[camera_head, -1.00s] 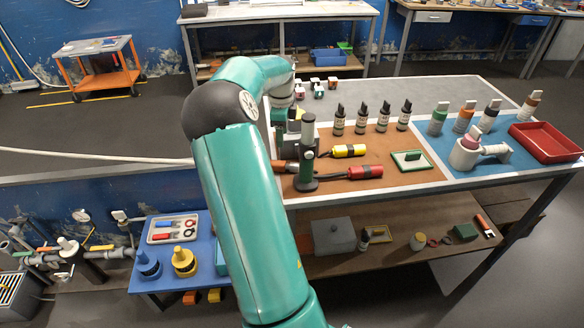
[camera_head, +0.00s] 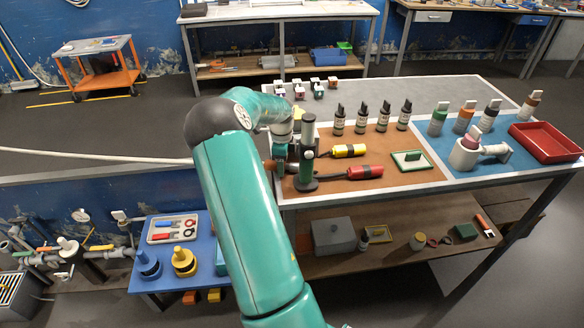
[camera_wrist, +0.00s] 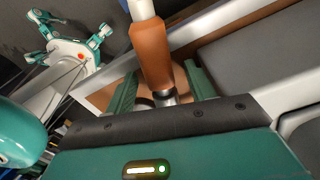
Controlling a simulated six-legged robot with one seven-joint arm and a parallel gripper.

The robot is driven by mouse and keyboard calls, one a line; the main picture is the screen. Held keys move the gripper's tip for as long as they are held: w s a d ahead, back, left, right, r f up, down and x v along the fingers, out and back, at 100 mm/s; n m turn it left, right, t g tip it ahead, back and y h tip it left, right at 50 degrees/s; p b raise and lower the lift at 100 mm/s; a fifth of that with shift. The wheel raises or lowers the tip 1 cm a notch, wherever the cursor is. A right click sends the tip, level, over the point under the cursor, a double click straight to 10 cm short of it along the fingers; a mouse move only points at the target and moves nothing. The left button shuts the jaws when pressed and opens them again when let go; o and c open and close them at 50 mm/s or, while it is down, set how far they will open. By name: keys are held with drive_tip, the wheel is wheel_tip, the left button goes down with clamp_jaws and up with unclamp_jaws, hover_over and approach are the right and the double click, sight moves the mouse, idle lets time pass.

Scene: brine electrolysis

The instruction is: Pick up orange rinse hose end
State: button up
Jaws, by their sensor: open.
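The orange rinse hose end appears in the wrist view as an orange cylinder (camera_wrist: 152,52) with a pale tip at the top and a metallic collar at its lower end. It lies between the two green fingers of my gripper (camera_wrist: 160,72), which are open, with a gap visible on each side of it. In the head view my gripper (camera_head: 279,150) is at the left edge of the brown bench area, beside the grey-green upright stand (camera_head: 307,150). A small orange part (camera_head: 271,165) shows just below it, mostly hidden by my arm.
A yellow-handled tool (camera_head: 348,151) and a red-handled tool (camera_head: 365,172) lie right of the stand. Dark bottles (camera_head: 361,120) stand behind them. A green-and-white plate (camera_head: 409,158) lies further right. A red tray (camera_head: 548,141) is at the far right.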

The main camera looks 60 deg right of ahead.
clamp_jaws()
drive_tip(key=shift+r, duration=0.1)
